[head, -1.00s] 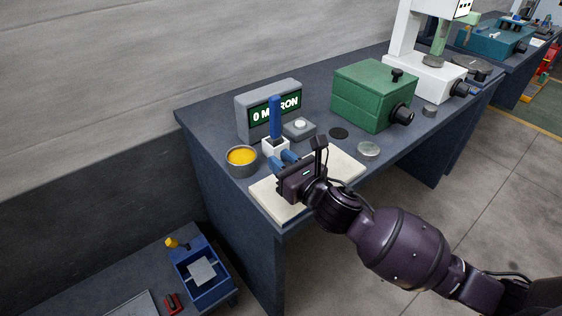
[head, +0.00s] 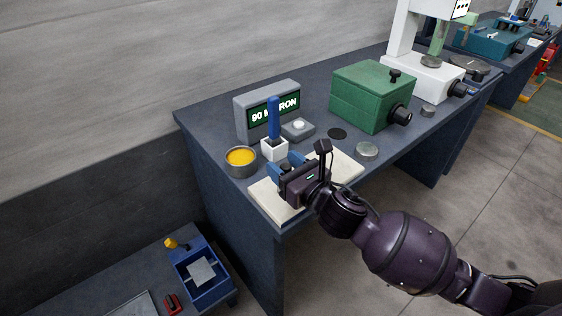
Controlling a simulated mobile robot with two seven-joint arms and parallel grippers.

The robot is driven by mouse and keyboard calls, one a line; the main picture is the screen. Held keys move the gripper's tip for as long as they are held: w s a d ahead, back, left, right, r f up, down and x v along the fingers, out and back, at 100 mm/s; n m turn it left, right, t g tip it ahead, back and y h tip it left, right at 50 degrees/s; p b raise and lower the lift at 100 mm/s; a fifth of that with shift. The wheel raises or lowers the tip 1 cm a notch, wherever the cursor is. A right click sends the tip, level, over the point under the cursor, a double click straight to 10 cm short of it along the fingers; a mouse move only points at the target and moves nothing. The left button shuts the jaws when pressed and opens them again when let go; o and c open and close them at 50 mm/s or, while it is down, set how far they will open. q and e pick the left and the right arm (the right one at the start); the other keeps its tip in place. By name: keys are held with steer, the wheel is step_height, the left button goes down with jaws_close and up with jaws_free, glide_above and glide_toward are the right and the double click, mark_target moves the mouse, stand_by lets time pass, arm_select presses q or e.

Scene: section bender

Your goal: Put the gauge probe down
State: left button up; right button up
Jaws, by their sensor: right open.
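The gauge probe (head: 273,118), a blue upright handle, stands in a small white block (head: 274,150) on the dark blue bench. It partly covers the grey gauge's green display (head: 287,110), which reads "90 MICRON" with a few letters hidden. My right gripper (head: 287,164), with blue fingers, is open just in front of the white block, above a cream mat. Nothing shows between its fingers, and it looks apart from the probe. My left gripper is not in view.
A cup of yellow stuff (head: 240,162) stands left of the white block. A small grey block with a white button (head: 298,129), a dark disc (head: 337,133) and a metal disc (head: 367,151) lie to the right. A green box (head: 368,98) stands beyond. The cream mat (head: 272,204) lies at the front edge.

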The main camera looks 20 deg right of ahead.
steer(key=v, duration=1)
steer(key=shift+s+p, duration=0.3)
steer(key=shift+p, duration=0.05)
steer(key=shift+d, duration=0.15)
steer(key=s+d+f+n+g+h, duration=0.3)
steer(key=s+f+n, duration=0.5)
steer(key=n, duration=0.8)
steer(key=s+d+f+n+g+h, duration=0.3)
steer(key=s+f+n, duration=0.5)
steer(key=f+n, duration=0.6)
steer(key=d+n, duration=0.1)
steer(key=n, duration=0.2)
steer(key=shift+s+f, duration=0.15)
steer(key=shift+f, duration=0.2)
